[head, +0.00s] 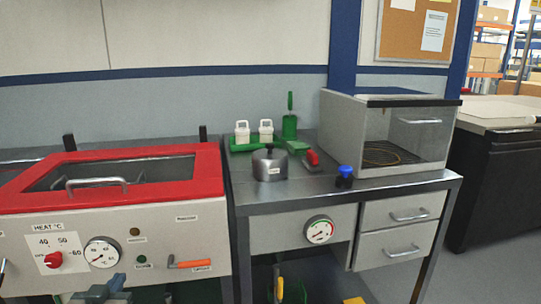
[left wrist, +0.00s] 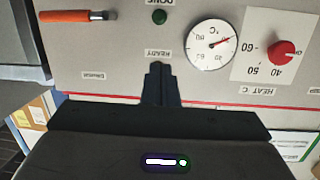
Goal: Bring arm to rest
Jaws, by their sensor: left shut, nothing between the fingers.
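My left gripper (head: 108,287) is at the bottom edge of the head view, low in front of the panel of the red-topped heating unit (head: 212,180). In the left wrist view the dark fingers of my left gripper (left wrist: 160,72) are together with nothing between them. They point at the panel near the "READY" label. The dial (head: 102,252) and red knob (head: 54,260) are close by on that panel. The orange handle (head: 190,264) is to the right of the gripper in the head view. My right gripper is not in view.
A steel bench (head: 310,197) stands to the right. It holds a metal pot (head: 269,165), a green rack (head: 240,146), a blue-topped item (head: 345,174) and a clear-fronted box (head: 410,140). Drawers (head: 400,212) are below. Open floor (head: 490,265) shows at right.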

